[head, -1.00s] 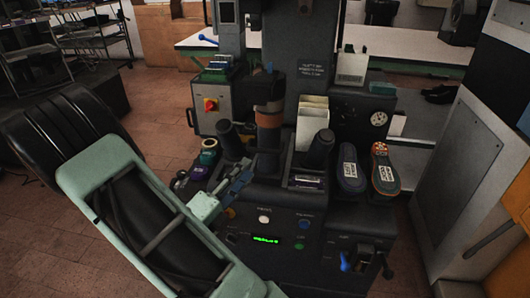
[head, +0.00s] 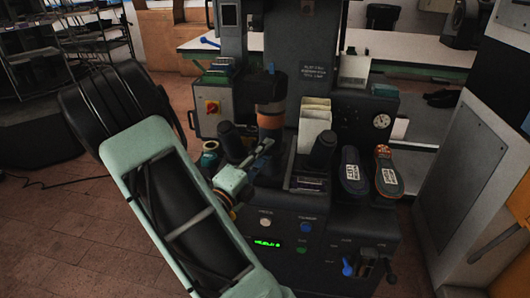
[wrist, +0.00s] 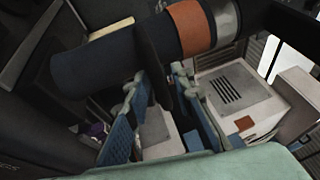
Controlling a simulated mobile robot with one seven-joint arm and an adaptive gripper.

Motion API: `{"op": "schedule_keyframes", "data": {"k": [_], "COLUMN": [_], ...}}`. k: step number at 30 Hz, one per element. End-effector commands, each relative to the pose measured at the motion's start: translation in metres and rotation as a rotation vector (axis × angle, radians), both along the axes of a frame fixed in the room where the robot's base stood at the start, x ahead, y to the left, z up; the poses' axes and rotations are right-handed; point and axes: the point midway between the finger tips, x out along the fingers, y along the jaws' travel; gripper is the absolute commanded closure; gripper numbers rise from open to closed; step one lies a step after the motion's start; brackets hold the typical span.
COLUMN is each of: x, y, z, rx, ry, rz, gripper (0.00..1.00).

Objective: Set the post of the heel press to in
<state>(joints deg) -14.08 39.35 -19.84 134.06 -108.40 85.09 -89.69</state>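The post (head: 270,108) of the heel press is a dark upright column with an orange-brown band, at the middle of the machine. In the wrist view the post (wrist: 110,62) lies across the top, with its orange band (wrist: 190,28) and a grey metal ring to the right. My gripper (head: 268,146) is close to the post's lower part in the head view. In the wrist view my gripper (wrist: 158,82) has its two blue-padded fingers apart. A dark flat piece (wrist: 155,50) reaches from the post toward the gap between them; I cannot tell whether they touch it.
Two dark knobs (head: 322,149) flank the post. Two shoe soles (head: 388,172) lie at the right. The front panel has buttons (head: 306,227), a green display (head: 267,244) and a blue lever (head: 347,266). A grey cabinet (head: 455,190) stands at the far right.

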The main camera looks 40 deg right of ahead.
Motion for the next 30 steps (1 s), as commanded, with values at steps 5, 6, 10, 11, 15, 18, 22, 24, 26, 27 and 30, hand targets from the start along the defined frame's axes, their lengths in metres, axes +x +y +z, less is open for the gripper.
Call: {"op": "schedule_keyframes", "data": {"k": [5,6,10,11,15,18,22,24,26,27,30], "x": [0.000,0.000,0.000,0.000,0.000,0.001,0.008,0.016,0.024,0.030,0.046], "y": [0.000,0.000,0.000,0.000,0.000,-0.001,-0.010,-0.019,-0.029,-0.036,-0.055], "z": [0.000,0.000,0.000,0.000,0.000,0.000,0.003,0.004,0.005,0.006,0.006], "rx": [0.000,0.000,0.000,0.000,0.000,0.000,-0.001,-0.002,-0.003,-0.004,-0.003], "ry": [0.000,0.000,0.000,0.000,0.000,0.000,0.000,0.001,0.001,0.000,0.001], "rz": [0.000,0.000,0.000,0.000,0.000,0.000,-0.001,0.000,-0.002,-0.002,-0.001], "gripper": [1.00,1.00,1.00,1.00,1.00,1.00,1.00,1.00,1.00,1.00,1.00]}}
